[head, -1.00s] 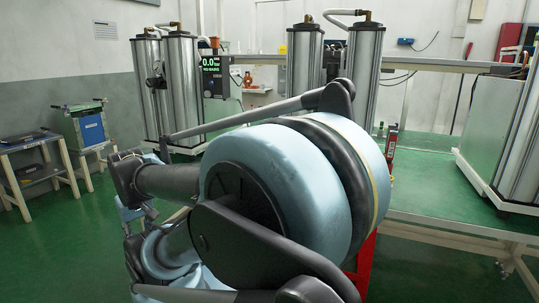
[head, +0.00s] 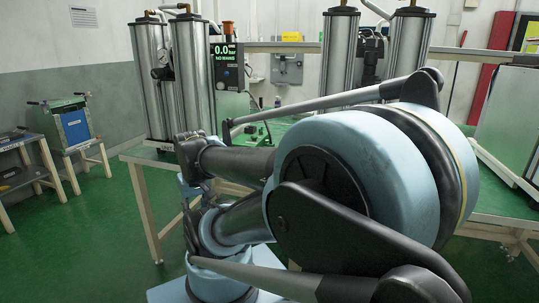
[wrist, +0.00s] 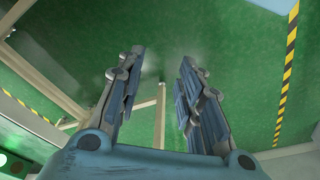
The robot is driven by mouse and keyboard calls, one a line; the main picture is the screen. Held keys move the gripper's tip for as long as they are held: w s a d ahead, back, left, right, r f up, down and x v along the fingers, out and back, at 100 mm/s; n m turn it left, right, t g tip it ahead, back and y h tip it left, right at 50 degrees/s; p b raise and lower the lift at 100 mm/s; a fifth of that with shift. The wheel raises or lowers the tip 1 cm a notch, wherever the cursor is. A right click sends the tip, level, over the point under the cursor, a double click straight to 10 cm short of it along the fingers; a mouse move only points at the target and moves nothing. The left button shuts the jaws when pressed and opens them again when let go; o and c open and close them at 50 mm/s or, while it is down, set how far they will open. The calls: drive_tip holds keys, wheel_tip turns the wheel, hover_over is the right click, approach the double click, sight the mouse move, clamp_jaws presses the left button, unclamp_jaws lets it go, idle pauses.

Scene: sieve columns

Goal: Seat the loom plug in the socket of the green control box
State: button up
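My gripper (wrist: 161,58) shows in the wrist view with its two fingers apart and nothing between them. It hangs over green floor. In the head view my arm fills the middle and hides much of the bench. A dark control unit (head: 226,85) with a lit display reading "0.0" and "NO MAINS" stands beside the left silver columns. A small green item (head: 252,134) sits low beside it, partly behind my arm; I cannot tell if it is the green control box. I cannot make out the loom plug or the socket.
Silver columns stand at left (head: 150,75) and centre right (head: 340,55). A wooden-legged bench (head: 145,205) stands under the left pair. A blue-fronted box (head: 75,127) is on a stand at far left. Open green floor (head: 100,235) lies at front left.

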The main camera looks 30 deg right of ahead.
drive_tip(key=shift+o, duration=1.1)
drive_tip(key=shift+s+r, duration=0.25)
drive_tip(key=shift+s, duration=0.05)
drive_tip(key=w+d+r+m+y, duration=0.2)
drive_tip(key=w+d+r+m, duration=1.3)
drive_tip(key=r, duration=0.2)
drive_tip(key=w+d+r+m+t, duration=0.1)
drive_tip(key=w+d+r+m, duration=0.35)
drive_tip(key=d, duration=1.05)
drive_tip(key=s+d+r+m, duration=0.1)
drive_tip(key=d+r+m, duration=0.1)
drive_tip(key=d+m, duration=0.95)
drive_tip(key=shift+w+a+f+n+y, duration=0.15)
drive_tip(key=shift+w+f+n, duration=0.5)
drive_tip(key=shift+f, duration=2.15)
drive_tip(key=shift+w+d+f+n+y, duration=0.1)
drive_tip(key=shift+w+f+n, duration=0.5)
drive_tip(key=shift+f, duration=2.2)
drive_tip(key=shift+w+a+f+n+y, duration=0.2)
drive_tip(key=shift+w+f, duration=0.8)
drive_tip(key=shift+f, duration=1.8)
drive_tip(key=shift+d, duration=0.1)
drive_tip(key=c, duration=1.2)
